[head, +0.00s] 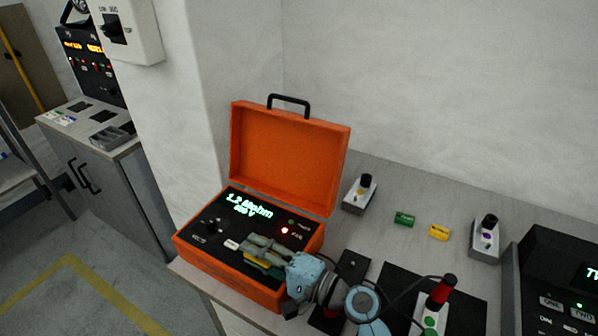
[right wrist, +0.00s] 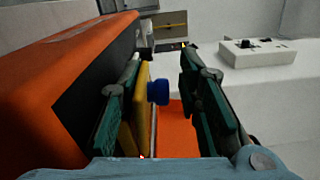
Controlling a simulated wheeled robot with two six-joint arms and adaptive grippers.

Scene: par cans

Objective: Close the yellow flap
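An orange case (head: 290,157) with its lid raised stands on the bench, with a lit display on its black panel (head: 215,225). My right gripper (head: 258,250) is over the panel's front right part. In the right wrist view its two green-padded fingers (right wrist: 165,100) are well apart. The yellow flap (right wrist: 146,110) lies between them, close beside the left finger, with a blue knob (right wrist: 158,91) on its inner side. Contact with the finger cannot be told. In the head view only a yellow sliver (head: 262,263) of it shows beneath the fingers. My left gripper is out of view.
A small box with a black knob (head: 360,193) stands behind the case's right side, and another (head: 487,236) farther right.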

